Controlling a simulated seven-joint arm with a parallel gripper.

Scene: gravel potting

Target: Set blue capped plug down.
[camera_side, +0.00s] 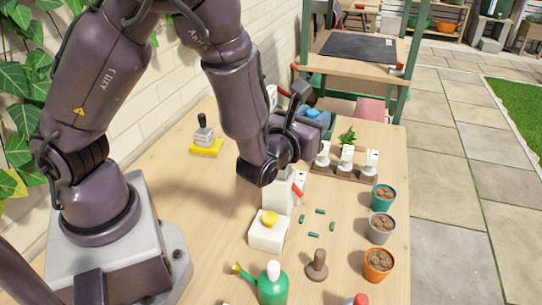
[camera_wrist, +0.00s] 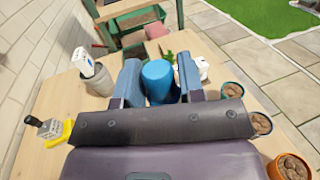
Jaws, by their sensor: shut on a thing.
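The blue capped plug shows its rounded blue top in the wrist view (camera_wrist: 158,80), between the two finger pads of my gripper (camera_wrist: 160,84). My gripper is shut on it. In the side view, my gripper (camera_side: 303,108) is over the far part of the table, with a bit of the blue plug (camera_side: 314,113) showing beside it. The plug's lower part is hidden by the gripper. I cannot tell whether it touches the table.
A wooden tray (camera_side: 352,177) with several white-topped items stands right of my gripper. Teal (camera_side: 383,197), grey (camera_side: 381,230) and orange (camera_side: 378,264) gravel pots line the right edge. A white box with a yellow knob (camera_side: 268,235) and a green bottle (camera_side: 272,286) are nearer.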

